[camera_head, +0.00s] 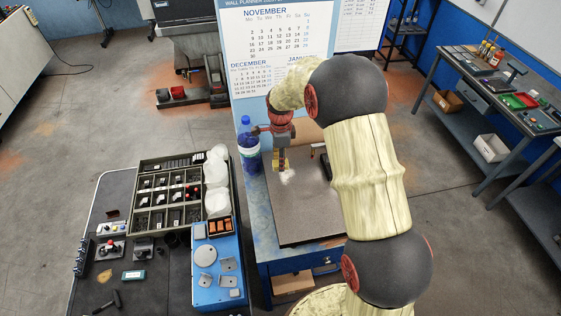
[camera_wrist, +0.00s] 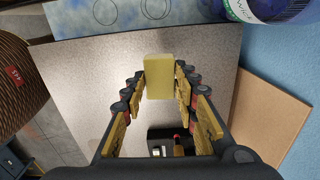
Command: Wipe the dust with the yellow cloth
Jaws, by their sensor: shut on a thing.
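My gripper (camera_head: 282,166) is over the grey slab on the blue bench, pointing down. In the wrist view my gripper (camera_wrist: 161,88) is shut on the yellow cloth (camera_wrist: 160,72), a small pale-yellow block between the fingertips. In the head view the cloth is hard to tell from the yellowish fingers. A white patch of dust (camera_head: 288,177) lies on the slab (camera_head: 305,220) beside the fingertips. The dust is not clear in the wrist view. I cannot tell whether the cloth touches the slab (camera_wrist: 90,75).
A dark box (camera_wrist: 178,142) lies on the slab. A brown board (camera_wrist: 262,120) lies beside it. The slab's front is clear.

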